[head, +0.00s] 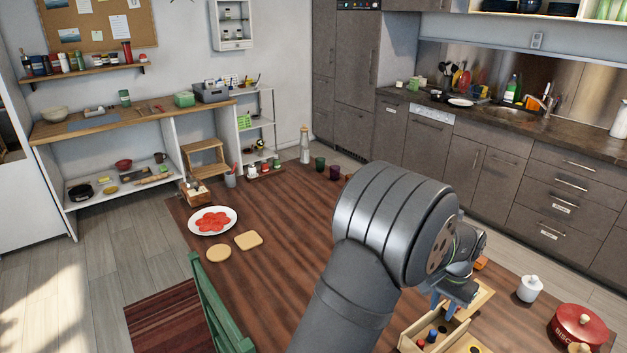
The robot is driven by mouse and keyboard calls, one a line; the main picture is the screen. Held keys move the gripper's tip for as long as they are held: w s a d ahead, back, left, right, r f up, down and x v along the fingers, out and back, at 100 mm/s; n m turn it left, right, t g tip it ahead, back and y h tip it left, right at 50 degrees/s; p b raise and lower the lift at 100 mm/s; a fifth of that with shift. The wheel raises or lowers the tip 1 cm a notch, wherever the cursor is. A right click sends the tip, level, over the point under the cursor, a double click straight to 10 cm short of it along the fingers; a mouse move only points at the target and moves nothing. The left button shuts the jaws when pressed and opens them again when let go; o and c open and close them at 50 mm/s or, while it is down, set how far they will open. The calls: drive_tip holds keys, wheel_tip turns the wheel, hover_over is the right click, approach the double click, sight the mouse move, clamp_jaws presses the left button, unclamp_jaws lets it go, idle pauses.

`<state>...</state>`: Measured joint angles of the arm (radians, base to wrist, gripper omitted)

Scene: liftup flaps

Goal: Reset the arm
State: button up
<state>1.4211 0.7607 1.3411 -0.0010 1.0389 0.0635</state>
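My grey arm rises from the bottom centre of the head view, and its thick rounded link fills the middle right. My gripper (447,300) points down beyond this link, above a wooden box (408,338) on the table. Much of the gripper is hidden by the arm, and whether its fingers are open is not clear. The box has an open lid or flap (482,296) at its right and small coloured items inside. I cannot tell whether the gripper touches the box.
The brown wooden table (295,240) bears a plate of red slices (212,221), two pale round or square pieces (248,240), a white lidded pot (529,289) and a red biscuit tin (578,326). A green chair (212,300) stands at the left edge. The table's middle left is clear.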

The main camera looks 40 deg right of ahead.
sight(433, 332)
wheel_tip(433, 332, down, 10)
drive_tip(key=shift+f, duration=0.15)
drive_tip(key=shift+r, duration=2)
drive_tip(key=shift+f, duration=0.1)
